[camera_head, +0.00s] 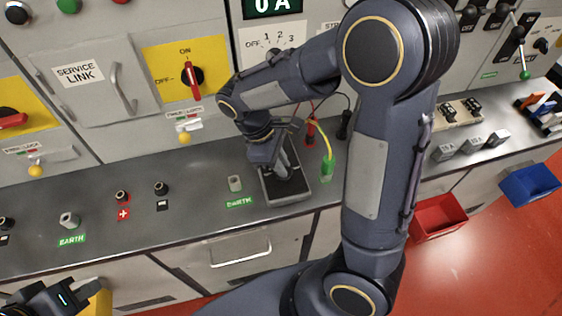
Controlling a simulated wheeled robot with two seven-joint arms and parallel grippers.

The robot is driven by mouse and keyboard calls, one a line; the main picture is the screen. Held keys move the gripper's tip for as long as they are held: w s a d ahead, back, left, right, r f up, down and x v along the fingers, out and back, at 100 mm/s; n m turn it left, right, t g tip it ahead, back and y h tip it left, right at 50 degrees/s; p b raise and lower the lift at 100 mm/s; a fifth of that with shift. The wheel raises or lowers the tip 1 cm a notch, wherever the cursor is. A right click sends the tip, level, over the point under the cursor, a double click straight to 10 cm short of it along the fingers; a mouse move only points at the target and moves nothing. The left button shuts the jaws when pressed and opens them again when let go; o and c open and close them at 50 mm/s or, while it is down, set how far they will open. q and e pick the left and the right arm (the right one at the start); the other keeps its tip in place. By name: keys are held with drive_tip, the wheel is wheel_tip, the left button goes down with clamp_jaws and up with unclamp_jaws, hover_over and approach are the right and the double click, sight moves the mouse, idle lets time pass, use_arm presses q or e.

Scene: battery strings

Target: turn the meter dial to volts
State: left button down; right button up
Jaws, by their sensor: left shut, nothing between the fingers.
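My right gripper (283,165) points down over a grey tray-like unit (302,196) with a dark inner face, on the bench. The gripper covers part of it, and I cannot tell whether its fingers are apart or touching it. No meter dial or volts mark can be made out. A red probe (311,132) and a black probe (343,128) stand behind, with thin leads. My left gripper (50,301) is shut at the bottom left corner, partly cut off by the frame. A yellow thing (98,303) shows beside it, mostly out of view.
A panel with a red ON/OFF switch (193,80) and a service link cover (92,84) rises behind. A green clip (328,165) on a yellow lead and an earth post (235,183) stand nearby. Red (440,214) and blue (530,184) bins are at the right. My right arm hides the middle right.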

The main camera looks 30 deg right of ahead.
clamp_jaws()
drive_tip(key=m+y+p, duration=0.1)
drive_tip(key=m, duration=0.2)
drive_tip(key=shift+r+g, duration=0.1)
drive_tip(key=shift+g, duration=0.2)
drive_tip(key=m+y, duration=0.1)
drive_tip(key=m, duration=0.1)
drive_tip(key=m+p, duration=0.1)
drive_tip(key=m, duration=0.1)
drive_tip(key=shift+w+d+m+g+y, duration=0.1)
drive_tip(key=shift+d+m+g+y, duration=0.1)
drive_tip(key=shift+m+g+y, duration=0.15)
drive_tip(key=o, duration=0.6)
unclamp_jaws()
drive_tip(key=shift+o, duration=0.2)
